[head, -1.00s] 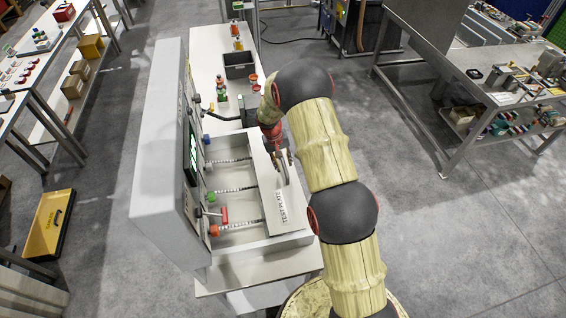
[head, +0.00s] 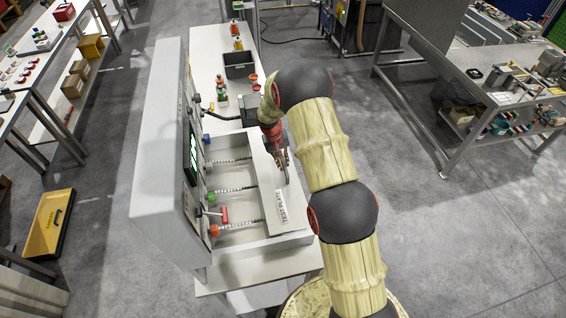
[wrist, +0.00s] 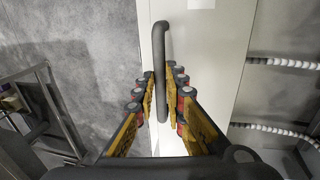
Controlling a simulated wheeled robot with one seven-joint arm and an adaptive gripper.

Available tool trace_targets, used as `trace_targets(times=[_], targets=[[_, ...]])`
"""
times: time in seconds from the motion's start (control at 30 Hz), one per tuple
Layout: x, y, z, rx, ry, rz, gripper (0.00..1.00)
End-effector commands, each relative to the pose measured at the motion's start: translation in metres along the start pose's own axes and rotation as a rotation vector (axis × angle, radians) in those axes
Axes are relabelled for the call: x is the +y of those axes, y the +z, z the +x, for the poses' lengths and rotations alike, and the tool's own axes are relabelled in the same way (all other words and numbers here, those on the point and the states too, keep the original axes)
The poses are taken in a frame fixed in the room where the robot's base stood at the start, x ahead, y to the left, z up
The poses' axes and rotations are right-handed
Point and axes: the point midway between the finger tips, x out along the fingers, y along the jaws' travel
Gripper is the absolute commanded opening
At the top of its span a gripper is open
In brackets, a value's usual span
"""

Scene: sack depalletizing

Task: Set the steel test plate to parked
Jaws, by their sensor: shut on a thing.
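The steel test plate (head: 290,222) is a long pale panel labelled "TEST PLATE" along the right side of the grey open-topped bench unit. It fills the middle of the wrist view (wrist: 210,50). Its dark bar handle (wrist: 159,45) stands up from the plate. My gripper (head: 281,158) is over the plate in the head view. In the wrist view my gripper (wrist: 161,95) has its padded fingers on both sides of the handle, shut on it.
Left of the plate, the unit's tray (head: 243,242) holds several graduated rods with coloured knobs. A tall grey panel (head: 157,150) with a screen stands at its left. A dark bin (head: 239,70) and bottles are behind. A steel workbench (head: 455,85) stands at right; open floor lies between.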

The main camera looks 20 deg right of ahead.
Motion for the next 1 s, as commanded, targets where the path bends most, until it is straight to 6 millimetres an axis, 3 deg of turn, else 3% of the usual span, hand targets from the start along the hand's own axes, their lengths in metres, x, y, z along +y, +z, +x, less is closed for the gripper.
trace_targets(times=[0.47, 0.67, 1.0], targets=[[-0.008, 0.0, -0.001, 0.001, 0.0, -0.002, 0.0], [-0.044, -0.001, -0.007, 0.003, -0.001, -0.004, 0.0], [-0.13, -0.001, -0.024, 0.003, -0.001, -0.004, 0.0]])
